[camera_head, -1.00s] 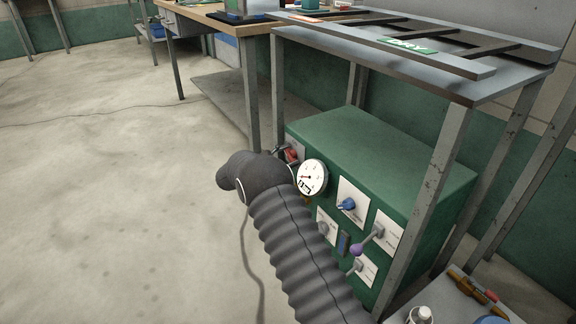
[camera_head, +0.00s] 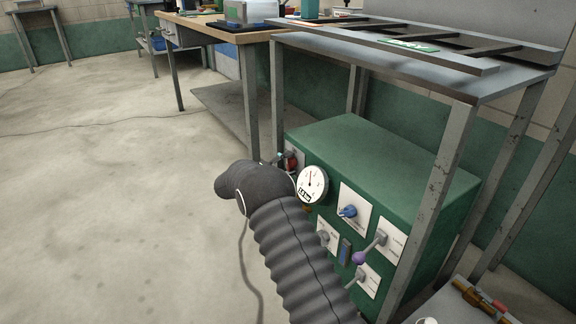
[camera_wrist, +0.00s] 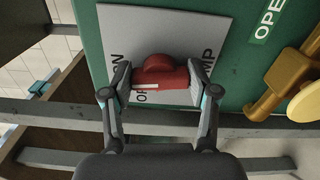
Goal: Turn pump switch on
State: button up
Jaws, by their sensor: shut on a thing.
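The red pump switch (camera_wrist: 160,72) sits on a white plate (camera_wrist: 145,35) on the green cabinet in the wrist view. Its bar lies nearly level in that picture, with a white mark at its left end. Parts of the plate's lettering show, with "ON" at left; the rest is partly hidden. My gripper (camera_wrist: 160,88) has one finger at each end of the red switch and is shut on it. In the head view the red switch (camera_head: 291,160) shows small beyond my dark sleeved arm, and my gripper is mostly hidden there.
A round gauge (camera_head: 312,185) with an upright needle is beside my arm. A metal rack leg (camera_head: 440,190) stands close by. Open floor lies left.

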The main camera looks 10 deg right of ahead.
jog(key=shift+m, duration=0.6)
jog(key=o, duration=1.2)
jog(key=shift+c, duration=0.2)
jog(key=v, duration=1.2)
